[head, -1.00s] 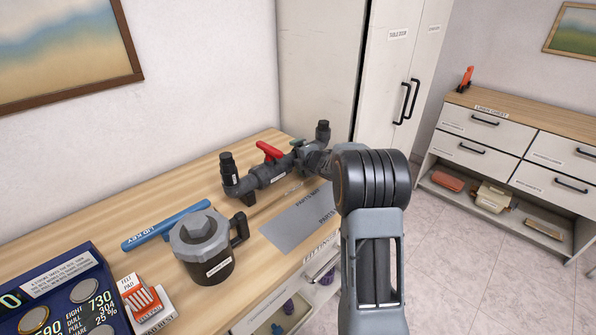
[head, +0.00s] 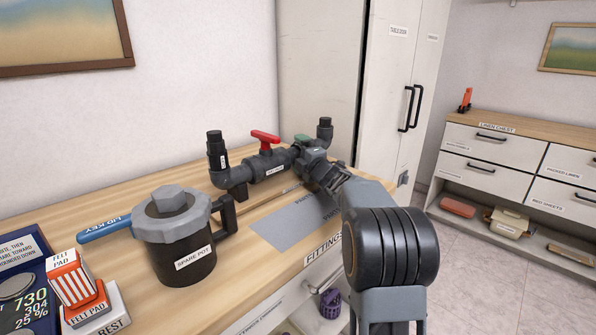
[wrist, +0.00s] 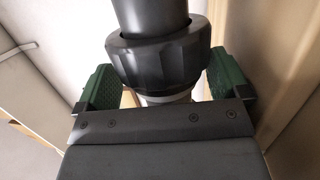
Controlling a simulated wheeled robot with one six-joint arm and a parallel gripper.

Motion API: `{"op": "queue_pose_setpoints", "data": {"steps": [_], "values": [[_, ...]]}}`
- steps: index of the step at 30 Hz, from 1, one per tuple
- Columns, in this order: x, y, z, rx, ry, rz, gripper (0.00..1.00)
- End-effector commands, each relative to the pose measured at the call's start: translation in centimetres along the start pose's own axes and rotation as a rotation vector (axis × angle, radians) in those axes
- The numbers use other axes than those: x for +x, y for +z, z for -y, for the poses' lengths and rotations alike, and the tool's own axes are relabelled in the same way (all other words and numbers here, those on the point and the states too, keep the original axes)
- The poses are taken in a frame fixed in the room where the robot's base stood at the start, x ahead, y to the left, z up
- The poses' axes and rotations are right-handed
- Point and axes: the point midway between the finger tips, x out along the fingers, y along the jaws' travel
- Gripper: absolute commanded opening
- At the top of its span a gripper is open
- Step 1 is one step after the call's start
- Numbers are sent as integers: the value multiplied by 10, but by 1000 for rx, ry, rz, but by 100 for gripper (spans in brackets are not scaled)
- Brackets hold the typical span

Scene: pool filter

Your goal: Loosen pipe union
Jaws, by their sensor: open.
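The dark grey pipe assembly (head: 240,174) lies along the back of the wooden workbench, with upright ends at both sides and a red-handled valve (head: 265,137) in the middle. In the wrist view the black ribbed union nut (wrist: 158,62) sits between the two green-padded fingers of my gripper (wrist: 158,88). The jaws are open, with a narrow gap visible on each side of the nut. A pale collar shows just below the nut. In the head view my gripper (head: 308,150) is at the pipe's right part and hides the nut there.
A spare pot (head: 182,262) with a grey lid, a blue lid key (head: 105,228), felt pad boxes (head: 72,280) and a dark display panel (head: 20,285) stand on the bench's left. A grey parts mat (head: 285,232) lies in front of the pipe. A tall cabinet (head: 320,70) stands behind.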

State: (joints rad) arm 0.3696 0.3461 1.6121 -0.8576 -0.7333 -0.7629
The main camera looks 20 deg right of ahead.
Motion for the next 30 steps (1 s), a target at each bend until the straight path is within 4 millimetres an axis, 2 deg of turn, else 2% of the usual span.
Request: {"op": "queue_pose_setpoints", "data": {"steps": [1, 7, 26, 27, 30], "values": [[0, -1, 11, 6, 10, -1, 100], [1, -2, 5, 14, 28, -3, 100], [2, -4, 8, 16, 28, -8, 100], [2, -4, 8, 16, 28, -8, 84], [2, -4, 8, 16, 28, -9, 75]]}}
